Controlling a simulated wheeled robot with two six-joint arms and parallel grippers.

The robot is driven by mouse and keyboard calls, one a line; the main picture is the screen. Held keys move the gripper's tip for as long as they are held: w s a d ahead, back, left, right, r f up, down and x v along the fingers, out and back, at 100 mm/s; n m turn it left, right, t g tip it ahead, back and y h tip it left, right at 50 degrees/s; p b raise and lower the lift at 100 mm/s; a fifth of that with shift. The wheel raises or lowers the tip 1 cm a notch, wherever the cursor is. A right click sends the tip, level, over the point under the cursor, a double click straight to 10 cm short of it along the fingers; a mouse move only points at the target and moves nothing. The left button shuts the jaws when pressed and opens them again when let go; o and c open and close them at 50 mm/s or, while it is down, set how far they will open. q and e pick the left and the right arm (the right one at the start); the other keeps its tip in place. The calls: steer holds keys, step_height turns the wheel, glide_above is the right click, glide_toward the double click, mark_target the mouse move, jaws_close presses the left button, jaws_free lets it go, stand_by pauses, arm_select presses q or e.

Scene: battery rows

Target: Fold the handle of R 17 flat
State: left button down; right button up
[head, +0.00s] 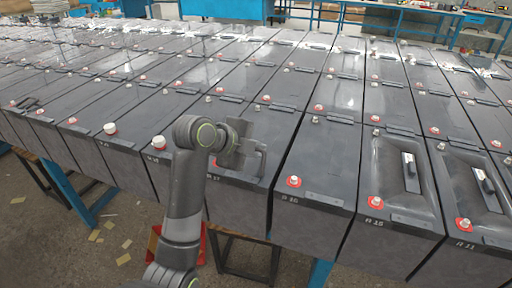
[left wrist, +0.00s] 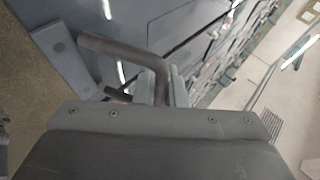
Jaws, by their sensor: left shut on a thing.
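The battery R 17 (head: 228,200) is a dark grey block in the front row, its label partly hidden by my left arm. Its dark handle (head: 262,160) stands up from the lid. My left gripper (head: 241,142) is over this lid, shut on the handle. In the left wrist view the handle (left wrist: 122,47) is a bent bar running from the upper left down between the fingers (left wrist: 164,86). My right gripper is in neither view.
Close rows of similar batteries fill the bench, with white and red terminal caps (head: 294,181) standing up. R 16 (head: 313,220) adjoins on the right. Handles (head: 410,172) show on lids further right. A red bin (head: 154,243) is on the floor below the front edge.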

arm_select(q)
steer(key=c, duration=1.5)
jaws_free()
steer(key=v, duration=1.7)
steer(key=shift+s, duration=0.2)
steer(key=shift+a, duration=0.15)
